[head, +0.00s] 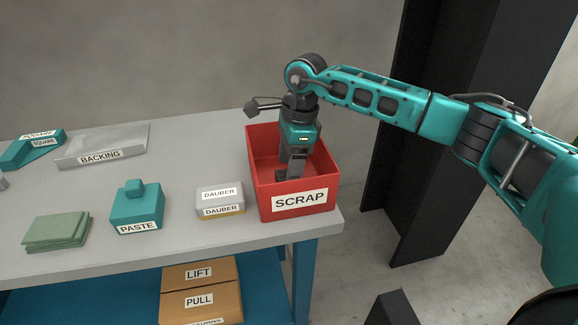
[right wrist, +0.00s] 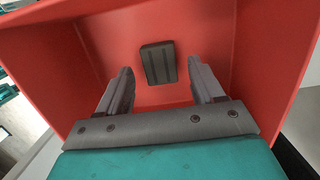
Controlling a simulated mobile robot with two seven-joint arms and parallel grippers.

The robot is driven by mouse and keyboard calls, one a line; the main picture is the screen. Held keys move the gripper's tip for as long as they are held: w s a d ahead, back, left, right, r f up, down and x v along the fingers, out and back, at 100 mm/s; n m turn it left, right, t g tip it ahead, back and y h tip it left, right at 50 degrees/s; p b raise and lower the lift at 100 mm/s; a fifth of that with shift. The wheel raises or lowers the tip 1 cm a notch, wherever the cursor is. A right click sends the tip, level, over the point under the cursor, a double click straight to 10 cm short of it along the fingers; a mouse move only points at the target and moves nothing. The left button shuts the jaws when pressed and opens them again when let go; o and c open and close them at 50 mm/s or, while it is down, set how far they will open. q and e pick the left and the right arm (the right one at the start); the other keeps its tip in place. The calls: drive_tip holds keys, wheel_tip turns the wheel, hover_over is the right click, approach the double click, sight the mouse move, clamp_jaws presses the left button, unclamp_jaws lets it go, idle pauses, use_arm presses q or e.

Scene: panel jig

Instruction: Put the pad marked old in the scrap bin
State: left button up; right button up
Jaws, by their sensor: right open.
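A dark grey, ribbed pad (right wrist: 158,63) lies on the floor of the red scrap bin (head: 292,201), in the right wrist view. No mark on it can be read. My right gripper (head: 292,172) reaches down into the bin from above. In the right wrist view its two fingers stand apart on either side of the pad, with clear space between them and it. In the head view the bin's front wall and my gripper hide most of the bin floor. My left gripper is not in view.
Left of the bin on the bench (head: 180,240) are a dauber block (head: 220,193), a teal paste pot (head: 137,207), green pads (head: 56,233), a backing tray (head: 128,140) and a teal square (head: 20,155). A cardboard box (head: 200,273) sits on the lower shelf. A black post stands right.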

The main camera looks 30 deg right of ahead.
use_arm(q)
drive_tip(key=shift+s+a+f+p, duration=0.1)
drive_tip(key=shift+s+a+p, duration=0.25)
drive_tip(key=shift+p, duration=0.1)
use_arm(e)
wheel_tip(320, 180, up, 10)
drive_tip(key=d, duration=0.1)
drive_tip(key=shift+s+d+r, duration=0.25)
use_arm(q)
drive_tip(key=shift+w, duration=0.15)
